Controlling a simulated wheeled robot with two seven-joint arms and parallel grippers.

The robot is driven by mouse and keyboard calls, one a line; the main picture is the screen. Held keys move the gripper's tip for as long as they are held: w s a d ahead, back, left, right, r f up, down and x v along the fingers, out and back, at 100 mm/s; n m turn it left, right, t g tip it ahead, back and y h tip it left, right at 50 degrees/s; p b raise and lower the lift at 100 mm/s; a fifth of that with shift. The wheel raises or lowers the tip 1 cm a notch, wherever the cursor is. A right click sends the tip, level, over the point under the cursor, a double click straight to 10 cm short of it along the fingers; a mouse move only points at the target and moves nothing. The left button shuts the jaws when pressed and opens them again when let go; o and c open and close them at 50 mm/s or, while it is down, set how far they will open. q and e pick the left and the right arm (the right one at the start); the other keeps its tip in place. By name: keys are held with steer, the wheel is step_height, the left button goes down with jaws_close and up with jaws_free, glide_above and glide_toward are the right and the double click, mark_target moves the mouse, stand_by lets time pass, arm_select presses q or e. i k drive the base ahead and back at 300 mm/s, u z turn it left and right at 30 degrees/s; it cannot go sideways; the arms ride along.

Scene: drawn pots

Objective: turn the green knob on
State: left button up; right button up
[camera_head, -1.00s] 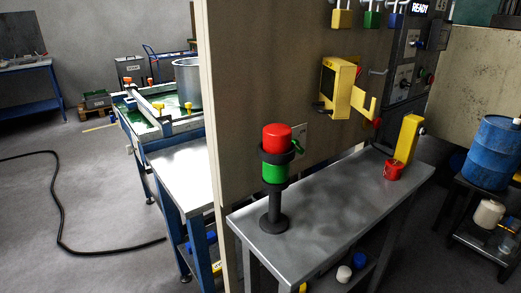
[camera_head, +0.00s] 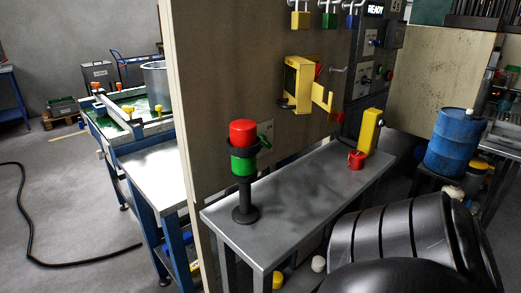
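Neither gripper is in view. A black ribbed arm link of mine fills the lower right, and its gripper is not visible.
A steel bench (camera_head: 300,190) runs along the partition, with a red and green signal lamp (camera_head: 243,148), a red padlock (camera_head: 356,160) and a yellow post (camera_head: 370,132). A blue barrel (camera_head: 455,142) stands at the right. Yellow, green and blue padlocks hang above.

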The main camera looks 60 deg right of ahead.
mark_target(265, 143)
steer(key=k, duration=1.05)
steer(key=z, duration=2.25)
